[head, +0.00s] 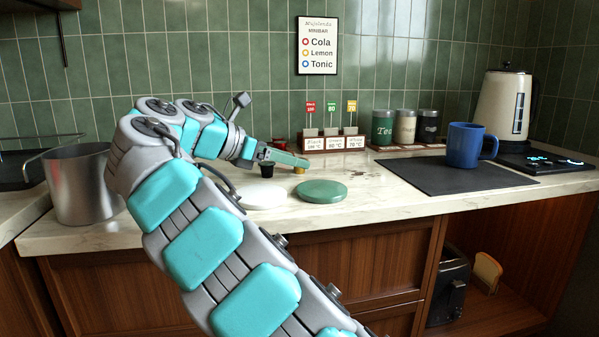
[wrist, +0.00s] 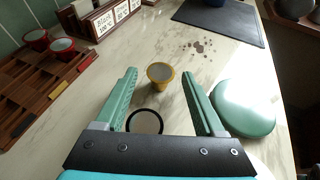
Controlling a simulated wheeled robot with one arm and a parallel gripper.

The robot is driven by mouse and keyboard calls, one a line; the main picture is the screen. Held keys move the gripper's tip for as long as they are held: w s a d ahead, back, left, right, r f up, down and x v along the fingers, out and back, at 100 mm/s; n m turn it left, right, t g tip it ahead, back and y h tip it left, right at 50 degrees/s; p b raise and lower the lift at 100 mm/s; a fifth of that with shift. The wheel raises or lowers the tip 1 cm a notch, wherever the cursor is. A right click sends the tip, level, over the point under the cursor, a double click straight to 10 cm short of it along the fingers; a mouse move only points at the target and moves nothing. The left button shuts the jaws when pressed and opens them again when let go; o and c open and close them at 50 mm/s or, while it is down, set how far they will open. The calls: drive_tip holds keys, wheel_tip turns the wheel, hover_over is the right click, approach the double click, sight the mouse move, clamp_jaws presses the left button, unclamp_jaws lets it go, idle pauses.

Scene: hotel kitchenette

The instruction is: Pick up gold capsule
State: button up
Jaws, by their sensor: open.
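The gold capsule (wrist: 160,76) stands on the marble counter in the wrist view, its pale round top facing up. In the head view only a small part of the gold capsule (head: 299,170) shows below my fingertips. My gripper (wrist: 158,82) is open, with one green finger on each side of the capsule near the tips. I see a gap on both sides, and nothing is held. My gripper (head: 298,161) also shows low over the counter in the head view. A black capsule (head: 266,168) stands nearer my palm; it shows between the finger bases in the wrist view (wrist: 145,121).
A green disc (wrist: 243,107) lies right of my gripper, and a white disc (head: 262,197) lies beside it. A wooden tray (wrist: 30,95) with red capsules is at the left. A tea label stand (head: 331,142) is behind. Brown specks (wrist: 194,46) mark the counter ahead.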

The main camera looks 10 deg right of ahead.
drive_tip(key=shift+w+d+f, duration=0.2)
drive_tip(key=shift+d, duration=0.4)
drive_tip(key=shift+c, duration=0.3)
clamp_jaws()
